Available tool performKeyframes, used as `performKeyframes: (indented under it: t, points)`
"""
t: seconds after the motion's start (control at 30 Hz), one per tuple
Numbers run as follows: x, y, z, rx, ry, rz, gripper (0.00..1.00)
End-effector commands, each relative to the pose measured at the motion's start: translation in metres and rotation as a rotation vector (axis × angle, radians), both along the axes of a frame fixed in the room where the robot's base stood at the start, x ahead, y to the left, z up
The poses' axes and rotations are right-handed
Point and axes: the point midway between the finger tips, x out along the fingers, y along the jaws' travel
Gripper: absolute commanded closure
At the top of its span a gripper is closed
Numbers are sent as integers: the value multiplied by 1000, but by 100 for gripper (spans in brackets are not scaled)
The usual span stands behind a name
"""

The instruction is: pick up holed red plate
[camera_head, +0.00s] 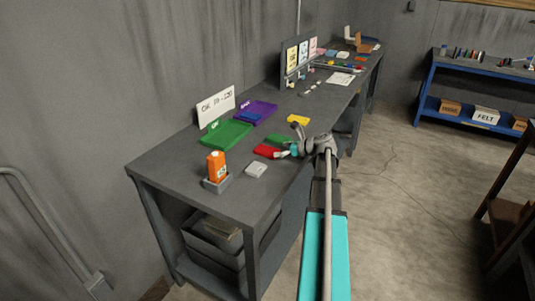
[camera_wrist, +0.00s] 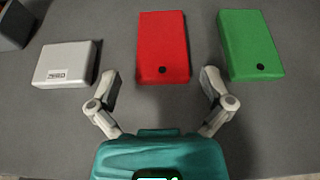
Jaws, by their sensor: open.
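The holed red plate (camera_wrist: 162,42) lies flat on the grey workbench in the wrist view, with a dark round hole near its near edge. In the head view it is the small red piece (camera_head: 266,151) near the bench's front edge. My gripper (camera_wrist: 161,84) is open and empty, its two fingers spread wide. In the head view my gripper (camera_head: 288,141) is over the bench edge, beside the red plate.
A holed green plate (camera_wrist: 252,45) lies right of the red one, and a light grey labelled block (camera_wrist: 65,64) lies left. In the head view are an orange bottle (camera_head: 216,165), a green tray (camera_head: 226,134), a purple tray (camera_head: 256,112) and a yellow plate (camera_head: 298,120).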

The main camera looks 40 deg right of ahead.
Motion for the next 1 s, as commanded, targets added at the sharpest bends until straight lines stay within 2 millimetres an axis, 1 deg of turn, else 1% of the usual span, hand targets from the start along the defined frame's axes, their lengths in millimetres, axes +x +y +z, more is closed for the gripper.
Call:
performKeyframes:
  t: [0.27, 0.53, 0.7, 1.0]
  points:
    - [3, 1, -3, 0, 0, 0, 0]
    - [27, 8, -17, -1, 0, 0, 0]
    - [40, 14, -22, 0, 0, 1, 0]
    - [43, 15, -22, 0, 0, -2, 0]
